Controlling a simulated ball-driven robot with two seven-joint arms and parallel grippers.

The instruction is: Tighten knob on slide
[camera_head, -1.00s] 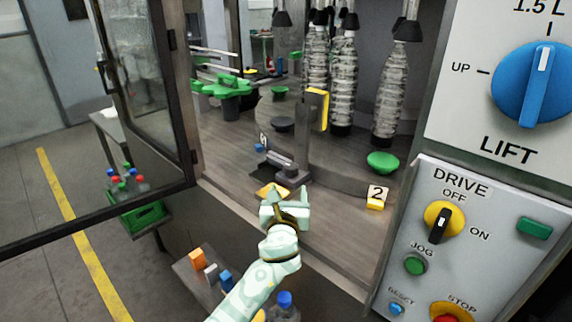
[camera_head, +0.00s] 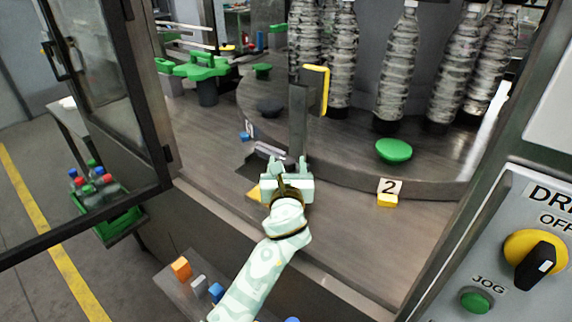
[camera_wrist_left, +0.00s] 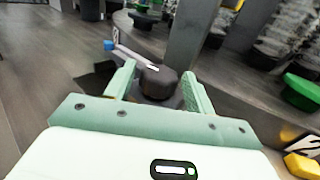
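The slide (camera_head: 268,150) is a small metal rail assembly on the machine table, behind my left gripper (camera_head: 289,164). In the left wrist view a dark round knob (camera_wrist_left: 158,80) stands at the near end of the slide (camera_wrist_left: 136,57). The fingers of my left gripper (camera_wrist_left: 159,86) are open, one on each side of the knob, with small gaps seeming to show. In the head view the gripper hides the knob. A blue piece (camera_head: 245,136) and a number plate sit at the slide's far end. My right gripper is not in view.
A metal post (camera_head: 298,122) with a yellow bent bar (camera_head: 326,88) rises just behind the gripper. A green disc (camera_head: 393,151) and plate 2 (camera_head: 389,186) are to the right. An open glass door (camera_head: 105,75) stands left, the control panel (camera_head: 520,250) right.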

